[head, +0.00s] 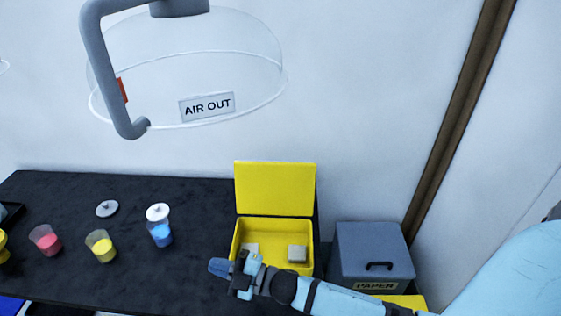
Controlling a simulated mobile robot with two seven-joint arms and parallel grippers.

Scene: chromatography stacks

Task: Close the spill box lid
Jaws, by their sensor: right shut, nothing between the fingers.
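The yellow spill box (309,258) stands at the right end of the dark bench. Its yellow lid (275,189) is open and stands upright at the back edge. Inside lie a grey-beige block (297,253) and a pale item (251,248) partly hidden by my gripper. My right gripper (219,267) reaches in from the right, across the front of the box. Its fingertips are near the box's front left corner, shut and empty. I cannot tell whether it touches the box. My left gripper is not in view.
Cups with red (47,243), yellow (101,246) and blue (160,233) contents stand on the bench (200,200) to the left. A loose grey lid (107,209) lies behind them. A grey PAPER bin (372,250) stands right of the box. A clear AIR OUT hood (190,75) hangs above.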

